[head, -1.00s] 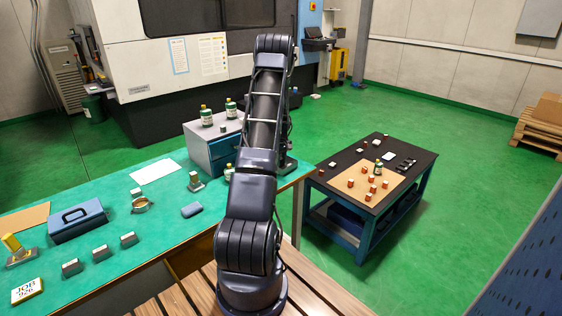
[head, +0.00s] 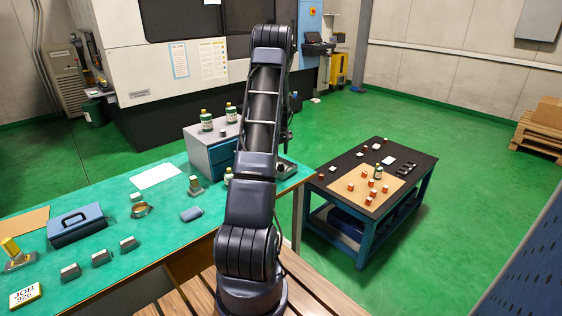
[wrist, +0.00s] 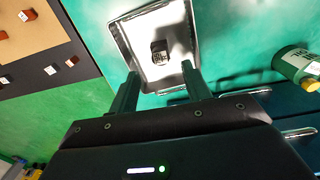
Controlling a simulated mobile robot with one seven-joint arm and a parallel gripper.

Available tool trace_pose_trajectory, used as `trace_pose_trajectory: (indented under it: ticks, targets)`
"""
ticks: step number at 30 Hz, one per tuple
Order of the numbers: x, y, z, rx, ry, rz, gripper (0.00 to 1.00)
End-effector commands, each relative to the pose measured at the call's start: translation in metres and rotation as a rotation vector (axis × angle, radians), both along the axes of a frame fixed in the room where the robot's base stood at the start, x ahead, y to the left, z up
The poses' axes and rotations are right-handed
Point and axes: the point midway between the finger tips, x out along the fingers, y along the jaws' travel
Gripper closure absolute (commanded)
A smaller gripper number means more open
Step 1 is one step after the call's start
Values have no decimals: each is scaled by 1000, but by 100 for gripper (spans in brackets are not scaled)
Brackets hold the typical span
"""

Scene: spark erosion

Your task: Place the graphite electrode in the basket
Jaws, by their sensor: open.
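In the wrist view a shiny metal basket (wrist: 127,42), shallow and tray-like, lies on the green bench top. A small dark block with a pale label, which looks like the graphite electrode (wrist: 159,52), is inside it, resting on the basket floor as far as I can tell. My gripper (wrist: 160,73) is open, its two fingers apart and empty at the basket's near edge, with the block beyond the fingertips. In the head view the basket (head: 286,171) shows only partly beside my arm, and my fingers are hidden.
A green bottle with a yellow cap (wrist: 296,66) stands right of the basket. A blue-grey drawer cabinet (head: 197,150) stands left of my arm. The cart (head: 328,178) at right carries copper-coloured blocks, a bottle and several dark pieces (head: 402,166). Green floor separates bench and cart.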

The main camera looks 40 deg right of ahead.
Motion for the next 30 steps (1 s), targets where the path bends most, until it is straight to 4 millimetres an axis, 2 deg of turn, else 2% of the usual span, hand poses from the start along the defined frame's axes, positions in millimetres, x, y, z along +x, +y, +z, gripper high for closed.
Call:
trace_pose_trajectory:
  ticks: [3,6,17,20,23,30]
  targets:
    - [0,0,21,-1,-1,0,52]
    - [0,0,32,0,-1,-1,52]
    - [2,5,49,-2,-2,1,52]
    - [8,21,66,-12,-9,4,52]
    - [17,50,93,-25,-19,8,52]
    - [28,136,166,-60,-55,10,52]
